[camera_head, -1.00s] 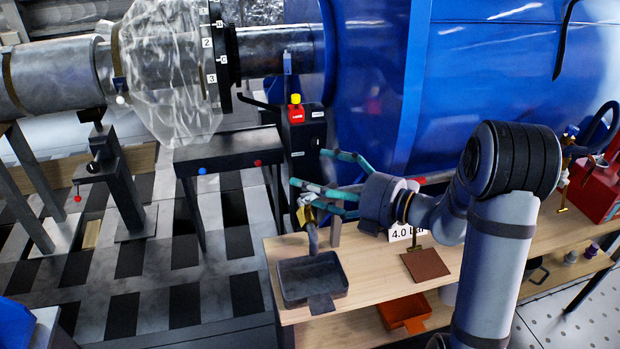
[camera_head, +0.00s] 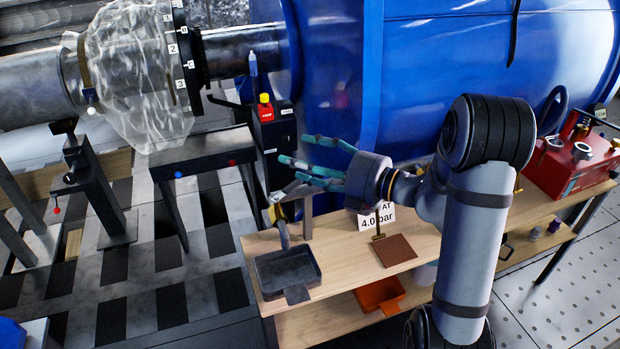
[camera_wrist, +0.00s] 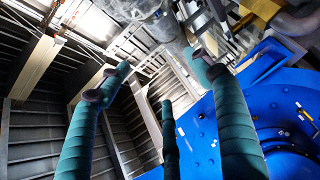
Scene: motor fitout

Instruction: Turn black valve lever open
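A brass valve (camera_head: 277,212) sits on a grey, downturned pipe above a dark tray at the bench's left end. A short, dark grey lever-like piece (camera_head: 289,188) slants up to the right from the valve top; its exact colour and end are unclear. My gripper (camera_head: 300,160) has three teal fingers and is spread open and empty. It is above and slightly right of the valve, pointing left. Its lowest finger overlaps the lever area in the picture; I cannot tell whether it touches. The wrist view shows the spread fingers (camera_wrist: 165,85) with nothing between them.
The dark tray (camera_head: 287,270) lies under the spout. A black box with a red and yellow button (camera_head: 265,108) is behind. The large blue tank (camera_head: 430,70) closes off the back.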

